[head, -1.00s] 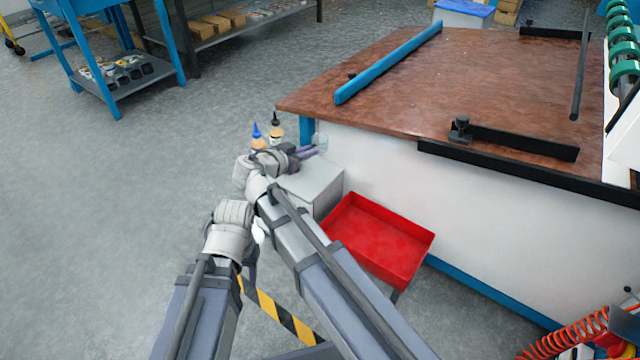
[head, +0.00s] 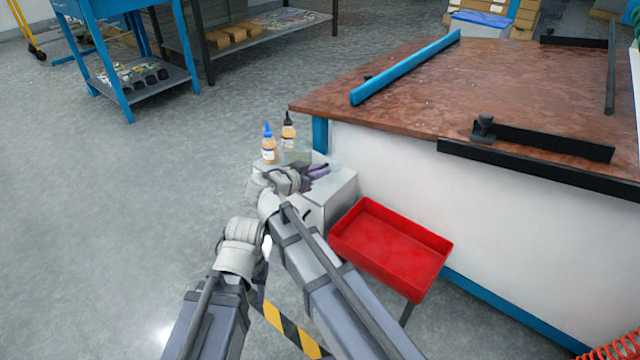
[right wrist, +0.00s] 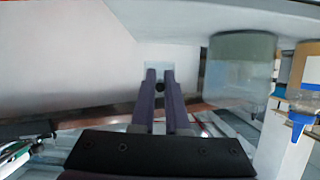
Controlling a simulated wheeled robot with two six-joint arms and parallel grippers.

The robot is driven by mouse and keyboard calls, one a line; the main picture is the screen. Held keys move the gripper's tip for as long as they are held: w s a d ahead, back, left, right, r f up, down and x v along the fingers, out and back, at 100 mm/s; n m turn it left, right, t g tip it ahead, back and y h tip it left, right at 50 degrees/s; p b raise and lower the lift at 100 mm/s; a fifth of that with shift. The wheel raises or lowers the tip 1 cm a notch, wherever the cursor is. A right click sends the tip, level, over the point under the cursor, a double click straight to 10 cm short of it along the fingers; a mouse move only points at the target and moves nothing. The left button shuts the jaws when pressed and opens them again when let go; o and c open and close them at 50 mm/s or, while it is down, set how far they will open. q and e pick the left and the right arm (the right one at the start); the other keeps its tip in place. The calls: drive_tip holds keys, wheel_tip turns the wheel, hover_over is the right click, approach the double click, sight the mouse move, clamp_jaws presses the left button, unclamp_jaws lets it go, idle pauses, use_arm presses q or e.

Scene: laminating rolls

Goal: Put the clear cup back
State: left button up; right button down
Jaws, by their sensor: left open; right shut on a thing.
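The clear cup (head: 324,158) is faint and see-through at the fingertips of my right gripper (head: 316,171). In the right wrist view it shows as a pale patch (right wrist: 185,62) around the dark fingers (right wrist: 160,82), which are shut on it. It is over or beside the top of the grey box stand (head: 340,183); contact is unclear. A greenish clear container (head: 297,154) is just left of it and larger in the right wrist view (right wrist: 240,68). My left gripper (head: 259,285) is low, mostly hidden behind its wrist, open and away from the cup.
A blue-tipped bottle (head: 268,150) and a black-tipped bottle (head: 289,134) stand beside the greenish container. A red tray (head: 445,262) is right of the stand. The brown-topped table (head: 400,110) rises behind. The floor on the left is free.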

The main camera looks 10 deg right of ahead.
sight(320, 188)
drive_tip(key=shift+f+b, duration=1.45)
drive_tip(key=shift+f, duration=0.3)
drive_tip(key=shift+f, duration=0.1)
drive_tip(key=c, duration=0.9)
unclamp_jaws()
